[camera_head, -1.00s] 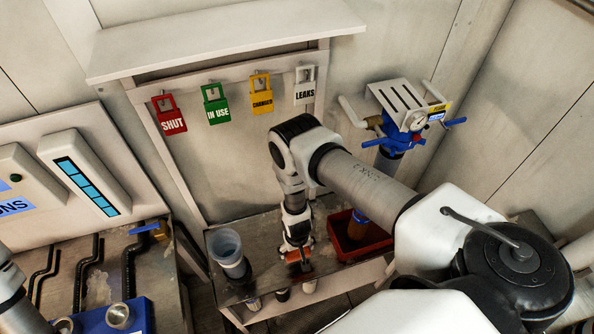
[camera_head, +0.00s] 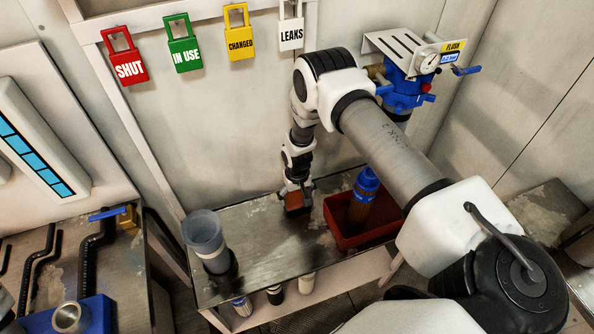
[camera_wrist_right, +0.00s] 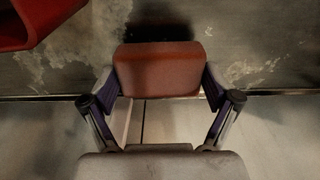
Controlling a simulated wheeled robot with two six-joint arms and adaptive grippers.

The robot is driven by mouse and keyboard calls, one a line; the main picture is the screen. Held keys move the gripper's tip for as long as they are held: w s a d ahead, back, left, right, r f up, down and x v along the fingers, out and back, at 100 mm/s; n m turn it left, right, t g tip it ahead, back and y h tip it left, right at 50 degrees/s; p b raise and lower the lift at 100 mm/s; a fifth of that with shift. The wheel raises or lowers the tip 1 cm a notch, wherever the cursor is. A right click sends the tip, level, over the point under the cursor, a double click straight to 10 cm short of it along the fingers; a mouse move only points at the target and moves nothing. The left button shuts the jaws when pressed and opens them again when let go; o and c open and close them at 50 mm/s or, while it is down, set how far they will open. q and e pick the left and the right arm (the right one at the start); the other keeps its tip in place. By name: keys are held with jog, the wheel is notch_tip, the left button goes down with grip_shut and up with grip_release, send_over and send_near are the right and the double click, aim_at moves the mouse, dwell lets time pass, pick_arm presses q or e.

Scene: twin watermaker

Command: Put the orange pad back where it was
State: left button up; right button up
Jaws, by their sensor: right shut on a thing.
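The orange pad (camera_head: 294,203) is a small block between the fingers of my right gripper (camera_head: 297,187). In the right wrist view the pad (camera_wrist_right: 157,70) sits squarely between the two fingertips, which are shut on its sides. It is at the back part of the grey bench (camera_head: 262,250), left of the red tray (camera_head: 347,240). A dark shadow shows by the pad on the bench; I cannot tell whether the pad touches the surface. My left gripper is out of view.
A blue-topped filter (camera_head: 366,186) stands in the tray. Padlock tags, including the red SHUT tag (camera_head: 126,66), hang above. The bench middle is clear. A blue-handled gauge unit (camera_head: 405,90) is at the back right.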

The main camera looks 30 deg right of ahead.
aim_at(297, 198)
notch_tip(297, 198, down, 2)
jog(key=shift+f+b, duration=0.25)
jog(key=shift+b, duration=0.05)
jog(key=shift+r, duration=0.15)
jog(key=shift+c, duration=0.3)
jog(key=shift+f, duration=0.2)
jog(key=o, duration=0.7)
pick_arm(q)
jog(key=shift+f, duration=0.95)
pick_arm(e)
jog(key=shift+r, duration=0.1)
